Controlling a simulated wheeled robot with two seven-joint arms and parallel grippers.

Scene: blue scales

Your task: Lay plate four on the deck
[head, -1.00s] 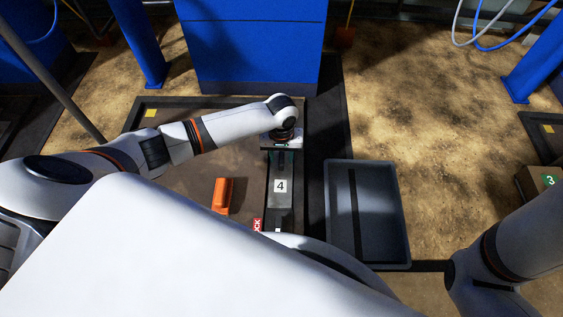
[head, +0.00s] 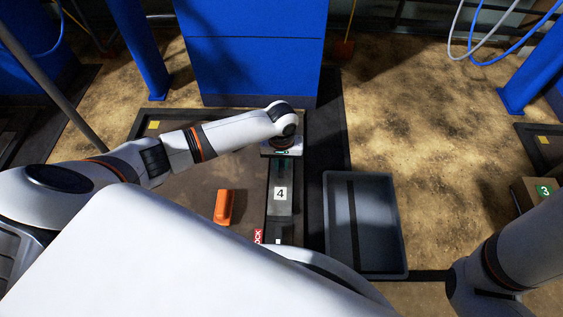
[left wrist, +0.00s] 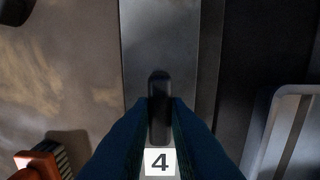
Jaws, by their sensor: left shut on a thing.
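Plate four is a long dark grey plate (head: 280,206) with a white label "4", at the right side of the brown deck (head: 190,195). It also shows in the left wrist view (left wrist: 160,40), running away from the label. My left gripper (head: 282,168) is over the plate's far part, its fingers mostly hidden under the wrist. In the left wrist view the left gripper (left wrist: 158,103) is shut on the plate's black handle. I cannot tell whether the plate touches the deck. My right arm is at the lower right; its gripper is out of view.
A red tag with white letters (head: 258,237) is near the plate's near end. A grey tray (head: 395,230) stands right of the plate. A blue cabinet (head: 250,60) stands behind.

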